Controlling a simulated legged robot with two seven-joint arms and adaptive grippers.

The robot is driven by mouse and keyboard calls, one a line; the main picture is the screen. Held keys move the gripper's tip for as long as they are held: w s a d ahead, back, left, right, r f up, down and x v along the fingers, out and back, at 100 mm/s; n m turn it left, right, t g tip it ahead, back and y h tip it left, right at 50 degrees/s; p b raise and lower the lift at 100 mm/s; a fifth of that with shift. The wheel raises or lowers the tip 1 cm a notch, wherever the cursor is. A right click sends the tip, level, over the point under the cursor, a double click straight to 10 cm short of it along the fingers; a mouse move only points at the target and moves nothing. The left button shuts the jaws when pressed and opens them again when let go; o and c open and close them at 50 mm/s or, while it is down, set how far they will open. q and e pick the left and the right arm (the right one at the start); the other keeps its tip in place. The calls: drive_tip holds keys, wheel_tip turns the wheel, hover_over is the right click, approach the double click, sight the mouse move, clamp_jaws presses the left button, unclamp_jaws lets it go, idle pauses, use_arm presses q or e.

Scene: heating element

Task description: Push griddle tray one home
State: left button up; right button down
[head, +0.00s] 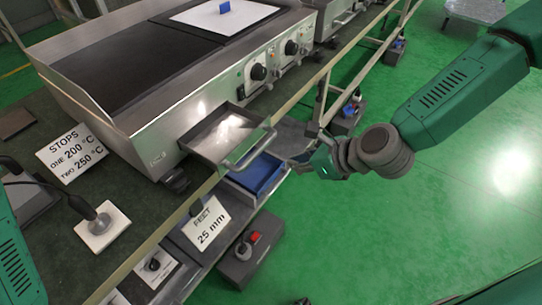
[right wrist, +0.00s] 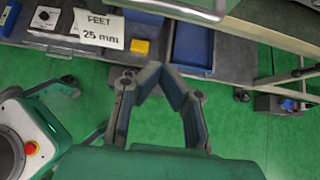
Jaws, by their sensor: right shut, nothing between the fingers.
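The griddle tray (head: 225,137) is a shallow steel drawer standing out from the front of the steel griddle (head: 150,80), below its control panel. Its bar handle (head: 252,150) faces the aisle; a pale metal bar, seemingly this handle, also shows at the top of the right wrist view (right wrist: 195,12). My right gripper (head: 297,160) is just right of the handle, apparently apart from it, though depth is hard to judge. In the right wrist view its fingers (right wrist: 163,75) are shut and empty. Only a green part of my left arm shows; its gripper is out of view.
A blue bin (head: 257,174) sits on the lower shelf beneath the handle. A "FEET 25 mm" card (head: 207,222) lies there too. The bench edge runs beside the tray. A "STOPS" card (head: 72,152) and a white block (head: 103,228) are on the bench. Green floor is open at right.

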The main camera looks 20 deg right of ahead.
drive_tip(key=w+a+f+b, duration=0.1)
drive_tip(key=w+a, duration=0.3)
drive_tip(key=w, duration=0.1)
drive_tip(key=shift+w+a+f, duration=0.15)
drive_tip(key=shift+a+f, duration=0.15)
drive_tip(key=shift+f, duration=0.05)
